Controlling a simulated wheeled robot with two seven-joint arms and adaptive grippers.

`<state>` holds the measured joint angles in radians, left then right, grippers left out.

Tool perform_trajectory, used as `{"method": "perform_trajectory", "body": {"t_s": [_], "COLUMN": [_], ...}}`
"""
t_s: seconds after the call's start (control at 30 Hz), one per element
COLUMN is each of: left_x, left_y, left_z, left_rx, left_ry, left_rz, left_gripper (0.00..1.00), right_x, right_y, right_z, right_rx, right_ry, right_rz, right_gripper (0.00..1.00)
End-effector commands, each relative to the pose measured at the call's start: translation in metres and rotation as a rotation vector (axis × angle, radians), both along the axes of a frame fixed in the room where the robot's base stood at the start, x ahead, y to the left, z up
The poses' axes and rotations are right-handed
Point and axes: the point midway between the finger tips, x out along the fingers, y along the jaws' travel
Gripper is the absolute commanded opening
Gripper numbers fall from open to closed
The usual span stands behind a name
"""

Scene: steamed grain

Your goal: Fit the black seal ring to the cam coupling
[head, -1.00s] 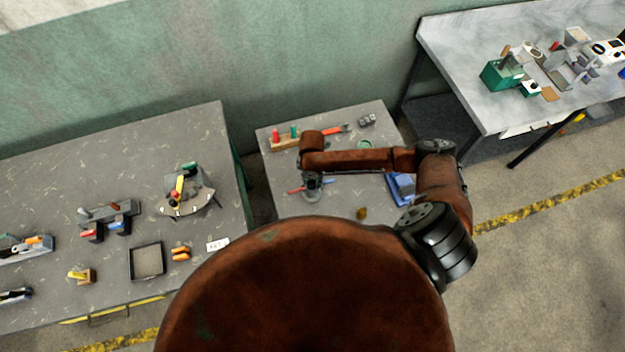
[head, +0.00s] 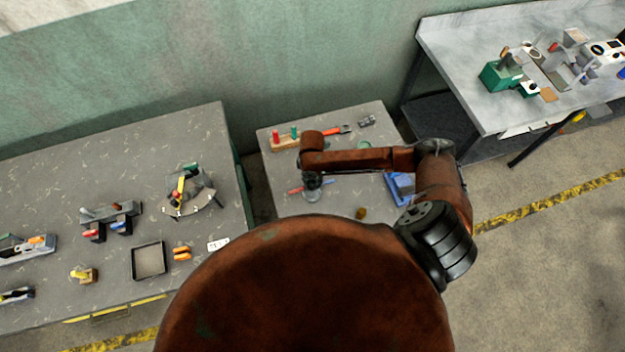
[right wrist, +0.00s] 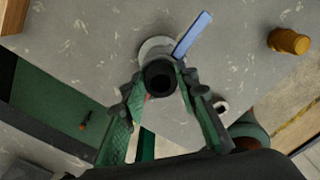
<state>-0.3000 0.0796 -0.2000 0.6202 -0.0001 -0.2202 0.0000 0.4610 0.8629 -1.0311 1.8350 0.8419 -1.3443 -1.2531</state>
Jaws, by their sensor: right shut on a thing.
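The cam coupling (head: 312,196) stands on the middle table, with a red lever (head: 296,190) to its left and a blue lever (head: 329,182) to its right. In the right wrist view its grey round body (right wrist: 152,47) and the blue lever (right wrist: 193,35) show just beyond the fingers. My right gripper (head: 312,180) is over the coupling. In the right wrist view its fingers (right wrist: 160,84) are shut on the black seal ring (right wrist: 160,78). The ring overlaps the coupling there; I cannot tell whether they touch. My left gripper is not in view.
A brown cylinder (head: 361,213) stands at the table's front; a blue tray (head: 400,187) lies to the right. A wooden block with red and green pegs (head: 285,142) and a green ring (head: 364,145) lie behind. The left table (head: 60,185) holds several other things.

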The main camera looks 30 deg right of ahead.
Motion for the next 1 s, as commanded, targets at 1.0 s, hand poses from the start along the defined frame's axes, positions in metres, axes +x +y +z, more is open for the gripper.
{"method": "perform_trajectory", "body": {"t_s": [1.0], "left_x": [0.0], "left_y": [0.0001], "left_z": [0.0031], "left_rx": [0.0], "left_ry": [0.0], "left_rz": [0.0], "left_gripper": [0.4], "right_x": [-0.0003], "right_y": [0.0002], "right_z": [-0.004], "right_rx": [-0.001], "right_ry": [0.001], "right_rz": [0.0], "right_gripper": [0.11]}}
